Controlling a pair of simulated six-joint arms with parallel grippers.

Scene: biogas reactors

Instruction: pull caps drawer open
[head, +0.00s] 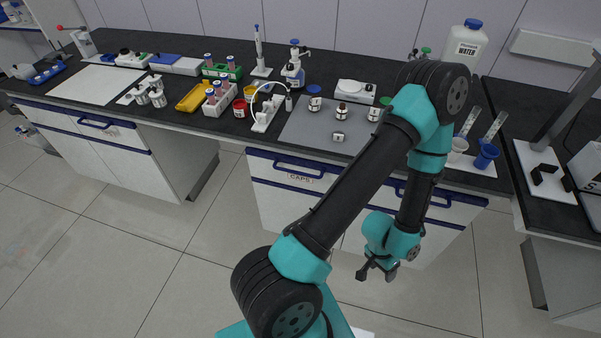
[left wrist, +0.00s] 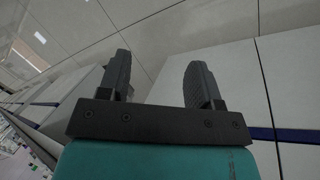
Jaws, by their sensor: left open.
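The caps drawer (head: 270,173) is in the bench front, with a dark blue top edge, a dark blue handle (head: 300,168) and a CAPS label. It looks shut, flush with the cabinet front. My left gripper (head: 376,273) is open and empty, low in front of the cabinet, to the right of the caps drawer and below it, apart from the handle. In the left wrist view the two dark fingers (left wrist: 158,75) stand apart with nothing between them; white panels with a blue strip show behind. My right gripper is not in view.
The dark bench top (head: 150,55) holds racks, bottles and a grey mat (head: 300,125) with small jars. Another blue-handled drawer (head: 97,125) is at the left; one at the right is partly behind my arm. The tiled floor (head: 130,230) in front is clear.

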